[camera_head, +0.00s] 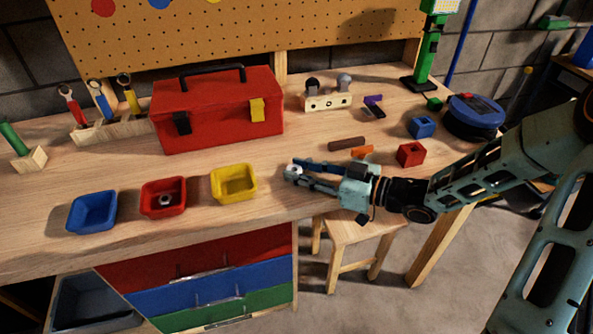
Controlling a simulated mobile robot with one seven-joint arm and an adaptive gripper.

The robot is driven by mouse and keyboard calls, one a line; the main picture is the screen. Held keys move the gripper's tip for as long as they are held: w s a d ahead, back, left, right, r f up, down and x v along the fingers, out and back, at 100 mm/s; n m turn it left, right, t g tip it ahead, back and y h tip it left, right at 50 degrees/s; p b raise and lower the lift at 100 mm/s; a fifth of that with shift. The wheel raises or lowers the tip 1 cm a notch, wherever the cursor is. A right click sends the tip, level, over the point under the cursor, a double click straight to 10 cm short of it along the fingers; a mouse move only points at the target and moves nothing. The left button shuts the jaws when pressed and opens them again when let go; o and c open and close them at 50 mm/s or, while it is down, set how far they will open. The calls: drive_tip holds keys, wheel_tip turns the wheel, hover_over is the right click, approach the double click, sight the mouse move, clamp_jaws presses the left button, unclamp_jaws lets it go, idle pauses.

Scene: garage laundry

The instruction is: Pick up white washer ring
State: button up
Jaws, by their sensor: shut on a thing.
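My gripper (296,174) reaches in from the right, low over the front part of the wooden workbench (275,215). Its two dark fingers are shut on the small white washer ring (293,171), which shows at the fingertips. The ring is to the right of the yellow bin. I cannot tell whether the ring touches the bench. Another small pale ring-like piece (165,200) lies inside the red bin (163,185).
A blue bin (92,212) and a yellow bin (234,183) flank the red bin. A red toolbox (217,115) stands behind. A brown bar (346,143), an orange piece (362,152) and a red block (411,154) lie near my gripper. A stool (356,232) is below.

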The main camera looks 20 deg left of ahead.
drive_tip(key=shift+r, duration=0.1)
drive_tip(key=shift+r+p, duration=0.8)
drive_tip(key=s+d+r+p, duration=0.3)
drive_tip(key=s+r+p, duration=0.8)
drive_tip(key=p, duration=0.2)
drive_tip(key=shift+s+r, duration=0.15)
drive_tip(key=shift+s, duration=0.2)
drive_tip(key=shift+d+p, duration=0.15)
drive_tip(key=shift+p, duration=0.6)
drive_tip(key=shift+s+r+p, duration=0.15)
drive_tip(key=shift+s+p, duration=0.1)
drive_tip(key=shift+p, duration=0.4)
drive_tip(key=s+p, duration=0.1)
drive_tip(key=p, duration=0.2)
drive_tip(key=shift+s+d, duration=0.1)
drive_tip(key=shift+c, duration=0.2)
